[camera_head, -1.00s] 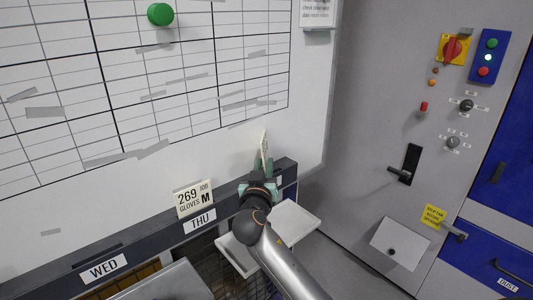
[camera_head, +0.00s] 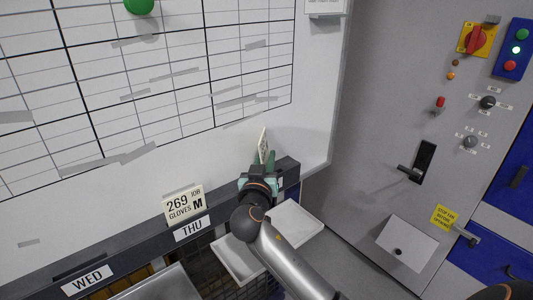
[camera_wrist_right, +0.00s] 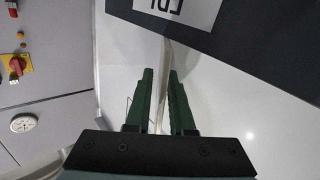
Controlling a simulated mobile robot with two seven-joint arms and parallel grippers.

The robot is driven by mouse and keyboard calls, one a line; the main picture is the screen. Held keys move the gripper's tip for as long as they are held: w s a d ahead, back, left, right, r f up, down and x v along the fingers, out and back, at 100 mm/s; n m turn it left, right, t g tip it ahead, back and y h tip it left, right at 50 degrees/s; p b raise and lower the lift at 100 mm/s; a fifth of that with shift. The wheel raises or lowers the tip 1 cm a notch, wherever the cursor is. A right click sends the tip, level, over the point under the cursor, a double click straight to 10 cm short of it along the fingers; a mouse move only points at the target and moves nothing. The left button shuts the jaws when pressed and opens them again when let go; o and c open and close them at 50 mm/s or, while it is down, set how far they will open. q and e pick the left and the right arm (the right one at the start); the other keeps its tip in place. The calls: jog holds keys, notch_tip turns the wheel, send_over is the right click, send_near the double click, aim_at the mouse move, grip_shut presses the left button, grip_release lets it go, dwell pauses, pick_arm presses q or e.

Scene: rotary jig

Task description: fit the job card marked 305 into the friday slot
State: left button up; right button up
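My right gripper (camera_head: 263,162) is shut on a pale card (camera_head: 263,140), above the right end of the dark rack (camera_head: 130,240). The card stands upright, nearly edge-on, so its number cannot be read. In the wrist view the card (camera_wrist_right: 165,80) is a thin strip between the green fingers (camera_wrist_right: 161,90). An upside-down label (camera_wrist_right: 185,8), partly cut off and apparently FRI, is on the rack there. The head view hides most of that label behind the gripper. Whether the card touches the rack cannot be told. My left gripper is not in view.
A card marked 269 (camera_head: 184,203) stands in the rack above the THU label (camera_head: 192,228). The slot above the WED label (camera_head: 88,279) looks empty. A white tray (camera_head: 298,224) lies below the rack's right end. A gridded whiteboard (camera_head: 120,100) rises behind.

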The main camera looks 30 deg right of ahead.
jog(key=shift+s+a, duration=0.1)
jog(key=shift+c, duration=0.2)
grip_shut()
jog(key=shift+r, duration=0.15)
